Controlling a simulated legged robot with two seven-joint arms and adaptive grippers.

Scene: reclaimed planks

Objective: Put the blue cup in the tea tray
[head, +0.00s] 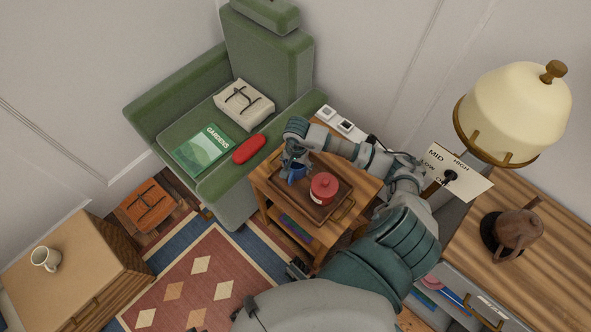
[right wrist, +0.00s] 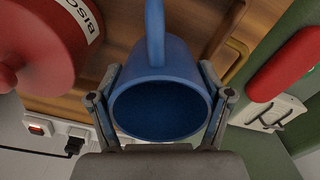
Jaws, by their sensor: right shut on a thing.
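The blue cup (head: 296,176) is between the fingers of my right gripper (head: 293,160), over the left part of the brown wooden tea tray (head: 318,216). In the right wrist view the blue cup (right wrist: 160,104) fills the middle, mouth facing the camera, its handle pointing to the top. The fingers of my right gripper (right wrist: 160,88) are shut on its two sides. I cannot tell whether the cup touches the tray floor. The tray stands on a small wooden table (head: 262,186). I do not see my left gripper.
A red biscuit jar (head: 323,187) stands in the tray, right beside the cup. A green armchair (head: 232,190) with a book (head: 203,150) and a red case (head: 249,149) is at the left. A lamp (head: 515,110) and brown jug (head: 517,232) are at the right.

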